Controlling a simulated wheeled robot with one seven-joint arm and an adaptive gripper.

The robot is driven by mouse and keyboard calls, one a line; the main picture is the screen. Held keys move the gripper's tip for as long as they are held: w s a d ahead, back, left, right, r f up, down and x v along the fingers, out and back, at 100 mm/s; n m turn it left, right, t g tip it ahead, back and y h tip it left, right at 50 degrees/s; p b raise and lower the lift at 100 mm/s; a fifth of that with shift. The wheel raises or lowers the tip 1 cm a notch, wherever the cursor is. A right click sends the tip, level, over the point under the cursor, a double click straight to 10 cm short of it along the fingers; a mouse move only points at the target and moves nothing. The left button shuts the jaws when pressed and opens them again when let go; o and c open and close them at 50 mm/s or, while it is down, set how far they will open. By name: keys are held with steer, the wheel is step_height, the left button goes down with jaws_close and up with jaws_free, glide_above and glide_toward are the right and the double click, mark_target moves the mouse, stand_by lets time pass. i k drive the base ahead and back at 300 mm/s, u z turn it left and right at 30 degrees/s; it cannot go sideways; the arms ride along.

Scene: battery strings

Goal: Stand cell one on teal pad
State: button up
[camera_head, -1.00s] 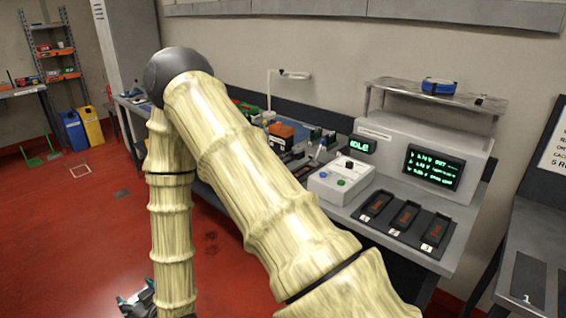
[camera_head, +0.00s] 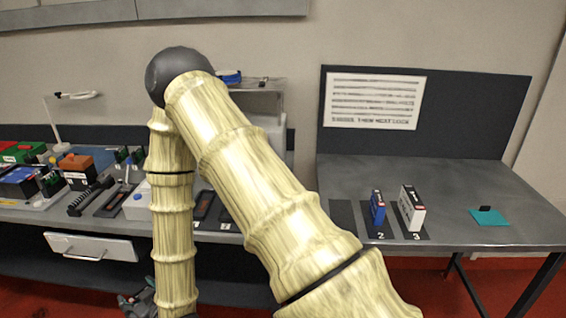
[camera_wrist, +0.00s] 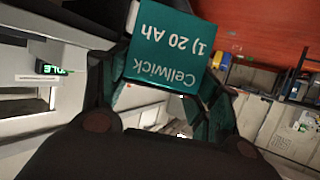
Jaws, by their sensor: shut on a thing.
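My gripper (camera_wrist: 160,88) is shut on cell one (camera_wrist: 170,50), a block with a green face. Its label reads "Cellwick 1) 20 Ah" and is upside down in the wrist view. In the head view my gripper (camera_head: 136,300) is low at the bottom left, partly cut off, and the cell cannot be made out there. The teal pad (camera_head: 489,217) lies flat on the right grey table, toward its right side, with a small dark tab at its back edge. The gripper is far to the left of the pad and lower than the tabletop.
On the right table (camera_head: 455,185), a blue cell (camera_head: 377,208) stands on slot 2 and a white cell (camera_head: 412,209) on slot 3. The slot left of them is bare. The left bench (camera_head: 20,212) is cluttered, with an open drawer (camera_head: 90,247) below. Table around the pad is clear.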

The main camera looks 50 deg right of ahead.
mark_target(489, 218)
steer(key=z, duration=3)
